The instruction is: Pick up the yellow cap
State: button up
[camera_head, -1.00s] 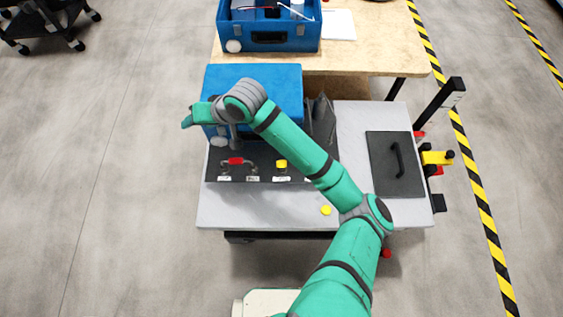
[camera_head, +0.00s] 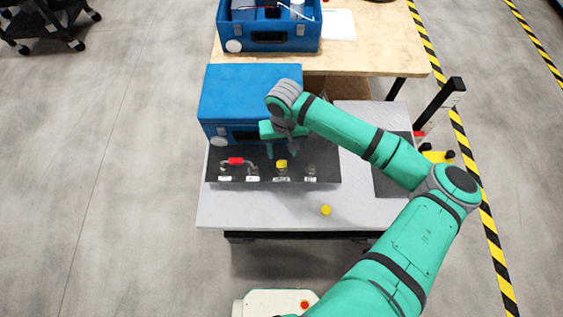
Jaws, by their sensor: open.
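A small round yellow cap (camera_head: 326,210) lies on the bare grey top of the table, in front of the dark panel. A second yellow piece (camera_head: 281,163) sits on top of a fitting on the dark panel (camera_head: 330,172). My gripper (camera_head: 282,153) points down over the back of the panel, just behind and above this second yellow piece, with its fingers apart. It is behind and to the left of the loose yellow cap. The fingertips are small, and I cannot tell their exact height.
A closed blue case (camera_head: 250,92) stands behind the panel.

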aim_at(281, 161)
jog(key=shift+s+a+f, duration=0.1)
jog(key=shift+a+f, duration=0.05)
jog(key=shift+f, duration=2.85)
jog(key=c, duration=1.2)
